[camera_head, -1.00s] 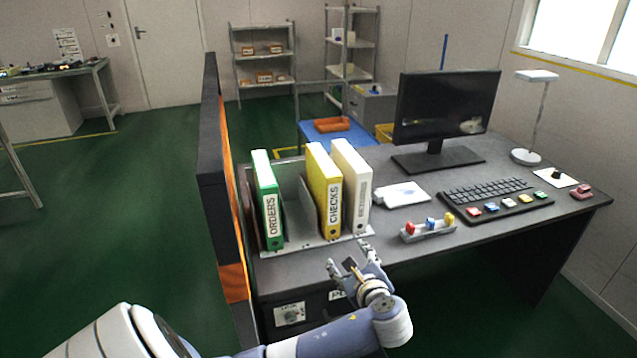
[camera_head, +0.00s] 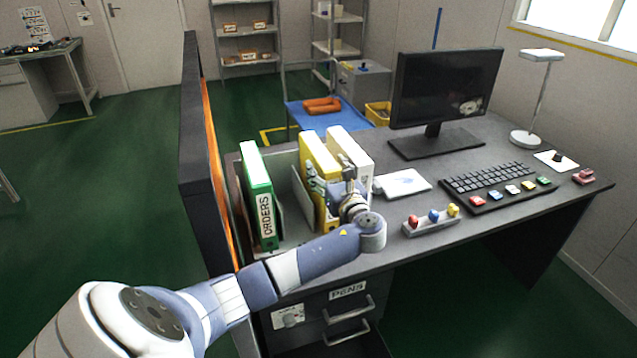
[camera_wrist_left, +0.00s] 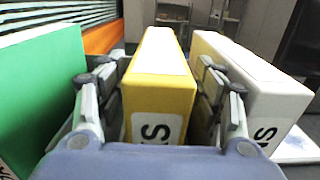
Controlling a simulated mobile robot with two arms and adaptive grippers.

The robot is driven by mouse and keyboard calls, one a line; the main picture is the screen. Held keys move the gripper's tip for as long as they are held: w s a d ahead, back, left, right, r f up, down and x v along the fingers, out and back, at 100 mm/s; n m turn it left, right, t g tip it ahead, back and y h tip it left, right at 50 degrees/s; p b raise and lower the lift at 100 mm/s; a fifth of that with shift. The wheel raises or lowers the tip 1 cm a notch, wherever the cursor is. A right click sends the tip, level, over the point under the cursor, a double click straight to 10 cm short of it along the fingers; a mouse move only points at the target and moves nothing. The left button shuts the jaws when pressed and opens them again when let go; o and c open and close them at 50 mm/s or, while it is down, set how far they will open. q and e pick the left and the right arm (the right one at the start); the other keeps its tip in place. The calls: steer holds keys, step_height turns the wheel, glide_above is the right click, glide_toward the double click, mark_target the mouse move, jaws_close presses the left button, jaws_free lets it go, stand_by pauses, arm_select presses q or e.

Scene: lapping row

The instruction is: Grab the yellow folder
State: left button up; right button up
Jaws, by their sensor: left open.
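The yellow folder (camera_head: 318,160) stands upright in the file rack on the desk, between the green folder and the white one. My left gripper (camera_head: 330,172) is in front of it and partly hides its spine and label. In the left wrist view the yellow folder (camera_wrist_left: 160,80) lies between the two open fingers of the left gripper (camera_wrist_left: 158,92), one on each side. The right finger is in the gap by the white folder (camera_wrist_left: 255,85). I cannot tell whether either finger touches the yellow folder. My right gripper is not in view.
The green folder (camera_head: 257,190) marked ORDERS stands left in the rack. An orange-sided partition (camera_head: 196,140) borders the desk's left edge. Right of the folders are a paper pad (camera_head: 403,184), a block with coloured knobs (camera_head: 431,221), a keyboard (camera_head: 490,178) and a monitor (camera_head: 445,88).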

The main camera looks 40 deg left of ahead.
arm_select(q)
steer(key=x, duration=0.2)
steer(key=shift+a, duration=0.4)
steer(key=shift+w+a, duration=0.3)
steer(key=shift+a, duration=0.1)
steer(key=shift+c, duration=0.3)
steer(key=shift+r, duration=0.1)
jaws_close()
arm_select(e)
steer(key=shift+w+a+r, duration=0.2)
steer(key=shift+w+a, duration=0.05)
steer(key=shift+w, duration=0.3)
steer(key=shift+r, duration=0.15)
